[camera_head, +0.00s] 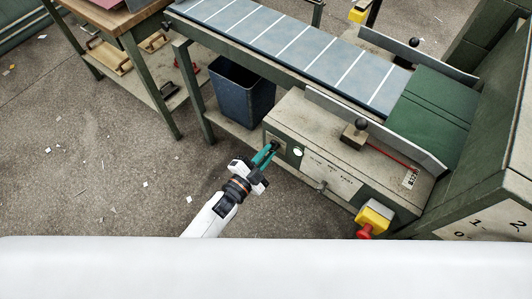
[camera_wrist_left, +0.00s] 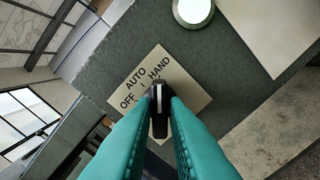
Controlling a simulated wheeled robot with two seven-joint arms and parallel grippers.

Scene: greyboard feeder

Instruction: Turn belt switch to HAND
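The belt switch is a black knob (camera_wrist_left: 159,112) with a white pointer line, in front of a tan label plate (camera_wrist_left: 185,82) reading AUTO, OFF and HAND. In the wrist view the plate appears tilted and the pointer line stands upright, aimed toward the word HAND. My left gripper (camera_wrist_left: 160,104) has its two teal fingers on either side of the knob, closed against it as far as I can see. In the head view the left gripper (camera_head: 273,148) reaches the left end of the feeder's control box (camera_head: 325,172), hiding most of the switch. My right gripper is not in view.
A white round lamp (camera_head: 298,151) sits right of the switch. A red emergency button on a yellow box (camera_head: 373,219) is at the box's right end. A blue bin (camera_head: 240,92) stands under the conveyor belt (camera_head: 290,42). A wooden-topped bench (camera_head: 130,18) is at upper left.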

